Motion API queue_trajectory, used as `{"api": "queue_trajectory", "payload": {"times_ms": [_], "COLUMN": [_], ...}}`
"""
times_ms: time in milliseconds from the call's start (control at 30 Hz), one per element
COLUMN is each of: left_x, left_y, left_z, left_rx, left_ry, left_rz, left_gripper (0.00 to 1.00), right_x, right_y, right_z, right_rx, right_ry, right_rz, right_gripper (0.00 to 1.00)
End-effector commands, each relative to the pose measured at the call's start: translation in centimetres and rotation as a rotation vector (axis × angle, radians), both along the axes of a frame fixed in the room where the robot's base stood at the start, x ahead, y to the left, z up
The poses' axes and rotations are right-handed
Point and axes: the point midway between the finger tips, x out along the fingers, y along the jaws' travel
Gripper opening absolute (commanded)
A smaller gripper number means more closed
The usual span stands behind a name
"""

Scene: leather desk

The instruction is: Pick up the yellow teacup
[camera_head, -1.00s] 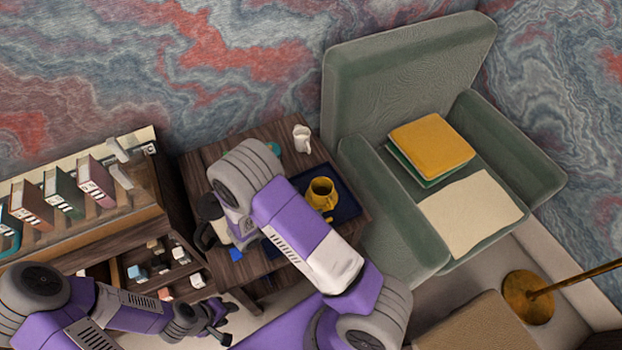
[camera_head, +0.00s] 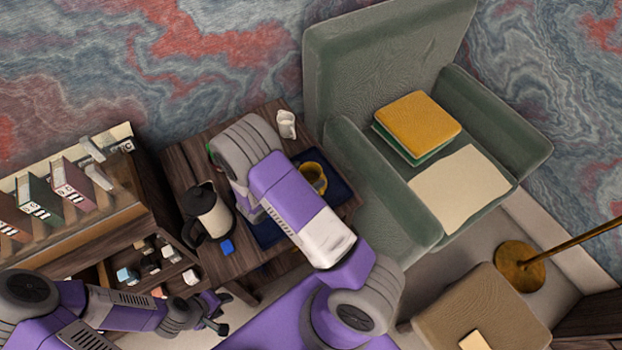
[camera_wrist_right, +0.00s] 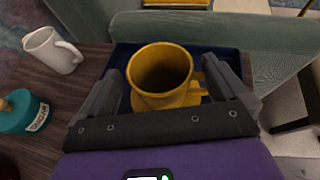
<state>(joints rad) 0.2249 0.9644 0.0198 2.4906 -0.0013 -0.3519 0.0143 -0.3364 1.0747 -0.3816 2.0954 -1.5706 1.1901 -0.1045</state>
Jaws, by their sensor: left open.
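The yellow teacup (camera_head: 316,178) stands upright on a dark blue tray (camera_head: 340,190), partly hidden by my right arm in the head view. In the right wrist view the teacup (camera_wrist_right: 160,80) sits between the two fingers of my right gripper (camera_wrist_right: 168,72), its handle toward the right finger. The right fingers are apart, with a visible gap on the left of the cup; the right finger is near the handle, and I cannot tell if it touches. My left gripper (camera_head: 218,311) is open and empty, low beside the shelf, away from the cup.
A green armchair (camera_head: 400,205) borders the table's right side.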

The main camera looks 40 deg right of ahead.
Motion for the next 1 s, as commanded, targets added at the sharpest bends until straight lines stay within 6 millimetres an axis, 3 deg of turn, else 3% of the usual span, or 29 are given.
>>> {"api": "queue_trajectory", "payload": {"times_ms": [67, 400, 767, 1000], "left_x": [0.0, 0.0, 0.0, 0.0], "left_y": [0.0, 0.0, 0.0, 0.0], "left_z": [0.0, 0.0, 0.1, 0.6], "left_rx": [0.000, 0.000, 0.000, 0.000], "left_ry": [0.000, 0.000, 0.000, 0.000], "left_rz": [0.000, 0.000, 0.000, 0.000], "left_gripper": [0.43, 0.43, 0.43, 0.43], "right_x": [0.0, 0.0, 0.0, 0.1], "right_y": [0.0, 0.0, 0.0, 0.0], "right_z": [0.0, 0.0, 0.3, 1.6], "right_rx": [0.000, -0.001, -0.002, -0.001], "right_ry": [0.000, 0.000, -0.001, -0.004], "right_rz": [0.000, 0.000, 0.000, -0.001], "right_gripper": [0.89, 0.37, 0.36, 0.36]}}
